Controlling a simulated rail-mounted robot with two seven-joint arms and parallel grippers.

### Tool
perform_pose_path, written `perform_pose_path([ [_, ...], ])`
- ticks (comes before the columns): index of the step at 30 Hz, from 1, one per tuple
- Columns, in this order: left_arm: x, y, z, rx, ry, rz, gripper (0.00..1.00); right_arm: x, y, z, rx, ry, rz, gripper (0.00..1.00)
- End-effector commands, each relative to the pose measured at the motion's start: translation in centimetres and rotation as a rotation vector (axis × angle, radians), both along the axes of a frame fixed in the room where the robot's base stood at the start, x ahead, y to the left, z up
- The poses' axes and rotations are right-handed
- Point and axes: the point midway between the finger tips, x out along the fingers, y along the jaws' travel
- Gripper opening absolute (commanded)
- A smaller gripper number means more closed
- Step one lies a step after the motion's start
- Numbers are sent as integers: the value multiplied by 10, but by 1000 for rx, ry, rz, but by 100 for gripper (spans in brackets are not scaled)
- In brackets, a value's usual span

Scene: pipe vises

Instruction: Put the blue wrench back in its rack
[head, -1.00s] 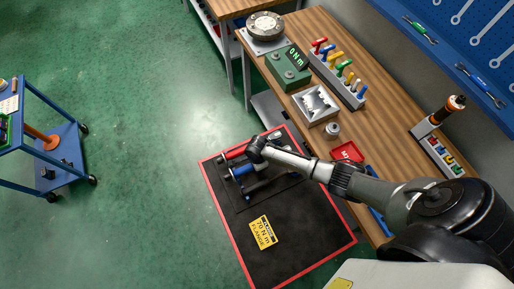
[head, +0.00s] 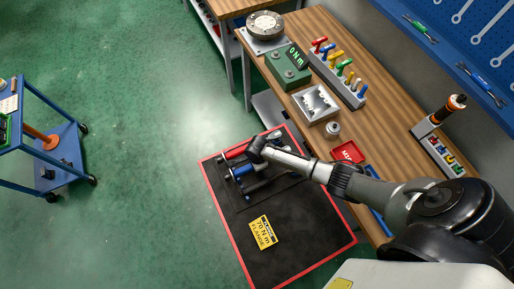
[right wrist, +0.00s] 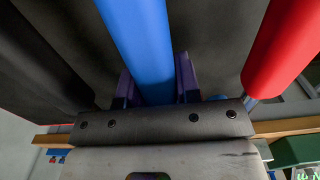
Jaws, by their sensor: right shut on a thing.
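The blue wrench (head: 243,170) is at the rack (head: 262,190) on the black mat, and its blue handle (right wrist: 143,40) fills the middle of the right wrist view. My right gripper (right wrist: 155,85) is shut on this handle, with a dark finger on each side. In the head view the right gripper (head: 251,159) is over the rack, partly hidden by its own wrist. A red wrench (head: 234,153) lies beside the blue one; its handle (right wrist: 283,45) is at the right in the wrist view. Whether the blue wrench rests in its slot, I cannot tell. My left gripper is out of view.
A black handle (right wrist: 40,55) lies left of the blue one in the wrist view. A yellow 70 N m sign (head: 263,232) lies on the red-edged mat (head: 300,245). The wooden bench (head: 385,140) stands to the right. Green floor at left is open up to a blue cart (head: 62,150).

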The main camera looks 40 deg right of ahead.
Motion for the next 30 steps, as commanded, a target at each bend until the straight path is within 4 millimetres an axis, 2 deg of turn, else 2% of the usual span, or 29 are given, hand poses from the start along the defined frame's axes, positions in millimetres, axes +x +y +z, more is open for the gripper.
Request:
perform_pose_path([
  [30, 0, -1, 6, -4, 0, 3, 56, 0, 0, -2, 2, -1, 1, 0],
])
